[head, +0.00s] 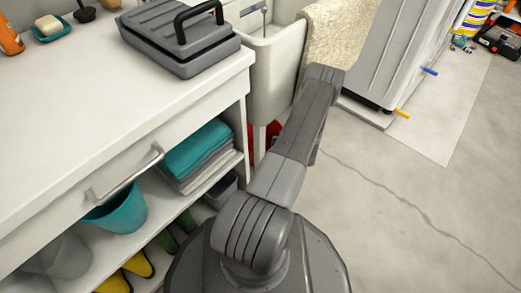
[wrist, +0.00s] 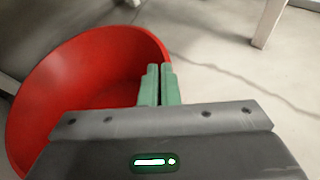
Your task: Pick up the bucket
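A red bucket (wrist: 85,75) fills the left of the wrist view, seen from above into its open mouth. My gripper (wrist: 160,72) has green fingers close together at the bucket's right rim, one on the inner side and one on the outer side, with the rim wall between them. It looks shut on the rim. In the head view only a small red part of the bucket (head: 273,131) shows under the white sink, beside my arm. My gripper is hidden there behind my arm.
The white sink (head: 275,75) stands above the bucket, with a leg (wrist: 268,22) near it. A white counter (head: 90,110) at left has a teal bucket (head: 118,212) on its lower shelf. The floor (head: 410,215) at right is clear.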

